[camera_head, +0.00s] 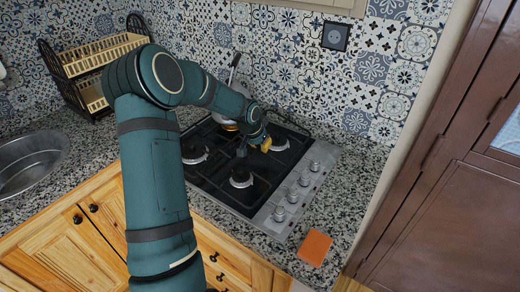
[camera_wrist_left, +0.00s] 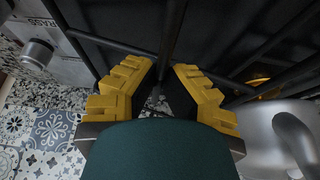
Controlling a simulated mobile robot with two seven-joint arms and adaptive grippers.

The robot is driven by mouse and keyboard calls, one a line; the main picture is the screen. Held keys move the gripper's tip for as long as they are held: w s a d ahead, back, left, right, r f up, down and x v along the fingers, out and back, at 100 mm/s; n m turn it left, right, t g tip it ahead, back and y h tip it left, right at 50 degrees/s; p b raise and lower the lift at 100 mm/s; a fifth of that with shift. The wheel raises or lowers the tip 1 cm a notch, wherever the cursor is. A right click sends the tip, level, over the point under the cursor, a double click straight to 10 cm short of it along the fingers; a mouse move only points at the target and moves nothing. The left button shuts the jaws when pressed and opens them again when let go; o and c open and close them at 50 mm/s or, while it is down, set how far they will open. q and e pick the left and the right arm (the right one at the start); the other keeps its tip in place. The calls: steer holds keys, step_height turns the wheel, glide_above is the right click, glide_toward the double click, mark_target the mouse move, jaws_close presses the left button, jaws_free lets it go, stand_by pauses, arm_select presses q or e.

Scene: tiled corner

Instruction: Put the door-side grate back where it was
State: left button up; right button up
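The black hob (camera_head: 222,186) has a steel knob strip on its door side. My left gripper (camera_head: 265,143) is low over the rear, door-side part of the hob, its yellow fingers partly hidden by my own wrist. In the left wrist view my gripper (camera_wrist_left: 162,75) has its two yellow fingers apart, with a gap between them. Dark grate bars (camera_wrist_left: 172,30) run past the fingertips, one of them lined up with the gap. Contact with it cannot be told. The full outline of the door-side grate is unclear against the black hob. My right gripper is not in view.
Control knobs (camera_head: 292,195) line the hob's right side. An orange sponge (camera_head: 314,247) lies at the counter's front. A dish rack (camera_head: 92,65) and sink (camera_head: 30,162) are left.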

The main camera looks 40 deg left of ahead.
arm_select(q)
steer(key=o, duration=0.3)
steer(key=shift+s+d+f+g, duration=0.15)
steer(key=shift+s+f, duration=0.2)
steer(key=shift+f, duration=0.2)
steer(key=shift+s+a+f+g, duration=0.15)
steer(key=shift+s+f, duration=0.15)
steer(key=shift+f, duration=0.2)
steer(key=shift+d, duration=0.2)
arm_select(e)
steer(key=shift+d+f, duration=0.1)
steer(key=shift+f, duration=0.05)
arm_select(q)
steer(key=shift+a+r, duration=0.1)
steer(key=shift+r, duration=0.15)
steer(key=r, duration=0.2)
steer(key=s+r, duration=0.1)
steer(key=shift+a+r+p, duration=0.3)
steer(key=shift+a+p, duration=0.05)
steer(key=shift+a, duration=0.05)
steer(key=v, duration=0.3)
steer(key=p+v, duration=0.1)
steer(key=v, duration=0.3)
steer(key=shift+d+r, duration=0.25)
steer(key=shift+r, duration=0.1)
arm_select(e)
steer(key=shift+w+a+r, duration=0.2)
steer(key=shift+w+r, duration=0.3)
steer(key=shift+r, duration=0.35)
